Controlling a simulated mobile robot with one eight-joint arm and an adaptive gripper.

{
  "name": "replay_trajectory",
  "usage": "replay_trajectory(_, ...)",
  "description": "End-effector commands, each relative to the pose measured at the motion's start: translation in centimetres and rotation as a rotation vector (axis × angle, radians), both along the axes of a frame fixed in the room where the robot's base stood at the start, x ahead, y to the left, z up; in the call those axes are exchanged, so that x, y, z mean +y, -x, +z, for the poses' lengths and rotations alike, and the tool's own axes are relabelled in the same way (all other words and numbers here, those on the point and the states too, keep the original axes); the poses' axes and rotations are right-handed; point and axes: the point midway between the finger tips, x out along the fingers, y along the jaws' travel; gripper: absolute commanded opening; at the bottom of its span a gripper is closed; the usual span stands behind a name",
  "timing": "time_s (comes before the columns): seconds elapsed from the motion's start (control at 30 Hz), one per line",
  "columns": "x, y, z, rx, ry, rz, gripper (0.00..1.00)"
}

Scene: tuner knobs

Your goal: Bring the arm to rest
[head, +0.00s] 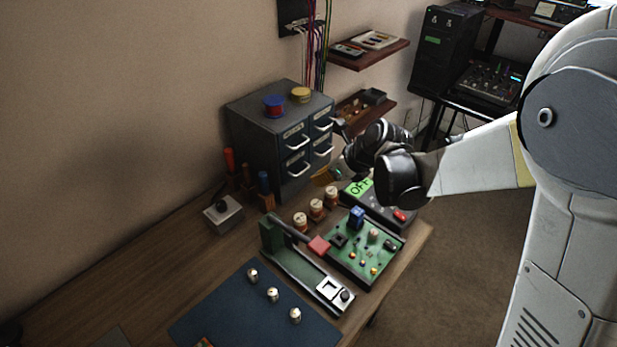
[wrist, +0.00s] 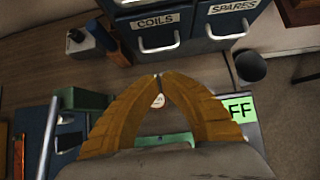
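My gripper (head: 325,177) hangs above the desk, in front of the drawer cabinet and just left of the green OFF sign (head: 359,187). My arm reaches in from the right in the head view. It hides part of the dark panel around the OFF sign.
The grey drawer cabinet (head: 277,145) stands close behind the gripper. Several orange-and-white spools (head: 316,208), a green circuit board (head: 366,251) and a green lever fixture (head: 290,262) stand below it. Three metallic knobs (head: 272,295) are on the blue mat (head: 225,317). Shelves (head: 367,55) hang behind.

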Motion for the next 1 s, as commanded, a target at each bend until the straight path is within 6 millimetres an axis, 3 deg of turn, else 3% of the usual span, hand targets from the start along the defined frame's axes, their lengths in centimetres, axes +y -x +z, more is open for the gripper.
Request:
replay_trajectory(0.03,-0.6,0.6,1.8,0.001,0.000,-0.001,0.00)
replay_trajectory(0.1,-1.5,1.3,3.1,0.000,-0.002,-0.002,0.00)
replay_trajectory(0.3,-3.5,2.8,6.1,0.001,0.000,-0.001,0.00)
replay_trajectory(0.7,-4.7,3.8,7.6,-0.023,0.023,0.027,0.00)
replay_trajectory(0.87,-7.2,6.3,10.0,-0.184,0.205,0.231,0.00)
replay_trajectory(1.0,-10.9,10.5,12.6,-0.392,0.498,0.565,0.00)
